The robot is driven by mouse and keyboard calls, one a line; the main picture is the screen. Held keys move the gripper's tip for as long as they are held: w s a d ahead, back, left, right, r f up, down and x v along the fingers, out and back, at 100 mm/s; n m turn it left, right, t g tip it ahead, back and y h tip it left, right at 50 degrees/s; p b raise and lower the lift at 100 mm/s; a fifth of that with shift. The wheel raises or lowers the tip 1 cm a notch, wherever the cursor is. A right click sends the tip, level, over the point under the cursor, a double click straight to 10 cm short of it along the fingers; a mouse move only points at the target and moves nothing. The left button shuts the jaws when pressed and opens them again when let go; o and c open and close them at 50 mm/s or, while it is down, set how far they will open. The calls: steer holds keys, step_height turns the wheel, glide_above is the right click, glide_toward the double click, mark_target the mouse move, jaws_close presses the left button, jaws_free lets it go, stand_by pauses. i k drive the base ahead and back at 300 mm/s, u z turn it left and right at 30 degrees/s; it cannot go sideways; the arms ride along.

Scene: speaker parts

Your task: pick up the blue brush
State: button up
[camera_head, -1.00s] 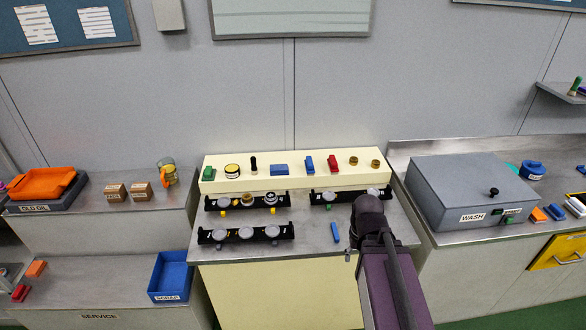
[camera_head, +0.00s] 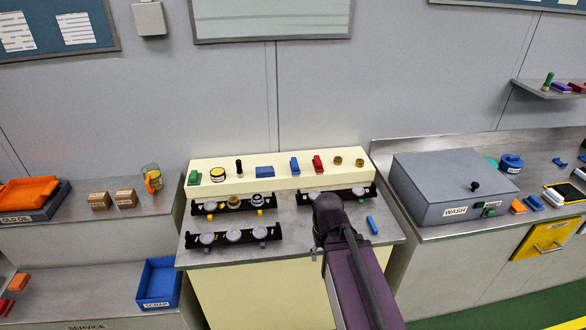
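A small slim blue piece (camera_head: 371,224) lies on the metal top of the middle table, just right of my arm. Several other blue pieces are in view: an upright one (camera_head: 295,164) and a flat block (camera_head: 264,172) on the cream ledge, and small ones (camera_head: 533,202) by the wash box. I cannot tell which is the brush. The dark end of my arm (camera_head: 328,212) is over the right part of the middle table, in front of the right black rack (camera_head: 357,192). My gripper's fingers are hidden, so its opening does not show.
Black racks with round parts (camera_head: 233,236) stand left of my arm. The cream ledge (camera_head: 340,176) runs behind them with small parts on top. The grey wash box (camera_head: 452,187) stands right, and a blue scrap bin (camera_head: 159,283) left. Bare metal shows near the table's right edge.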

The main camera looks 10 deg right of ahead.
mark_target(295, 170)
steer(key=z, duration=0.05)
steer(key=i, duration=1)
steer(key=u, duration=0.05)
